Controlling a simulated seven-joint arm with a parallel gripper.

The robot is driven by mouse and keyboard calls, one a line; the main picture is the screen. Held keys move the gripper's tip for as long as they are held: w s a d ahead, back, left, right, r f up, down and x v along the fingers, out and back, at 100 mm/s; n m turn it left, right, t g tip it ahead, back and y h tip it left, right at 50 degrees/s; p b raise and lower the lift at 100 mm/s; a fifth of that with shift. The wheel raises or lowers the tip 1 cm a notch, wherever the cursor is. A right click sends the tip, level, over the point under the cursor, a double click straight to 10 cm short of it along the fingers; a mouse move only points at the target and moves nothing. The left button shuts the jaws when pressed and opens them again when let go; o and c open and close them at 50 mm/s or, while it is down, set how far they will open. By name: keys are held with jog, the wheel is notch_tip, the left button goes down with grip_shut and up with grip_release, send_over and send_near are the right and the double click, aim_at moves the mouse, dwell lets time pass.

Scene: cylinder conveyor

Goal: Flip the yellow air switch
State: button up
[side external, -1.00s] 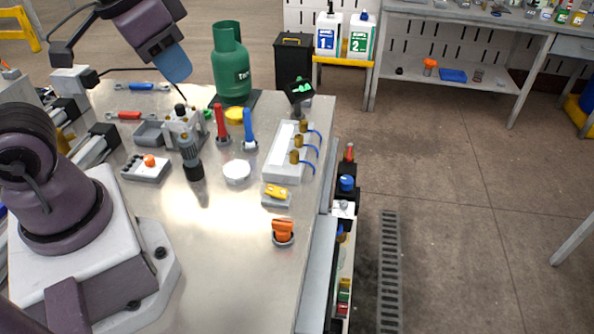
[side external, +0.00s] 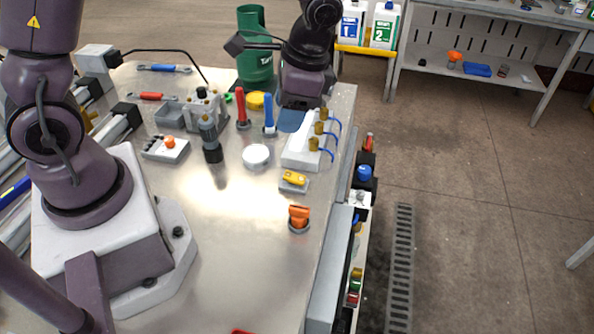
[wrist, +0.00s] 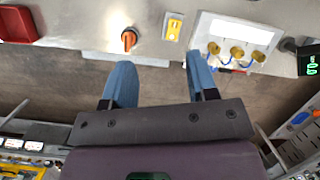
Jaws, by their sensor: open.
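The yellow air switch (side external: 293,179) is a small yellow rocker on a pale grey base, on the metal table near its right edge. It also shows in the wrist view (wrist: 173,28), at the top centre. My gripper (side external: 290,122), with blue fingers, hangs behind the switch in the side view, by the white valve block. In the wrist view my gripper (wrist: 160,68) has its two fingers wide apart with nothing between them. The switch lies beyond the fingertips, apart from them. In the side view the fingers are partly hidden.
An orange knob (side external: 299,218) stands in front of the switch. The white block with brass fittings and blue hoses (side external: 303,152) is just behind it. A white round disc (side external: 256,156) and red and blue handles (side external: 241,108) are to the left. The front table surface is largely clear.

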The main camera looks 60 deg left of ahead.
aim_at(294, 176)
jog(key=w+d+f+m+g+y, duration=0.1)
jog(key=w+f+m, duration=0.3)
jog(key=w+f, duration=0.25)
jog(key=x, duration=1.2)
jog(key=shift+s+f, duration=0.25)
jog(key=shift+f, duration=0.05)
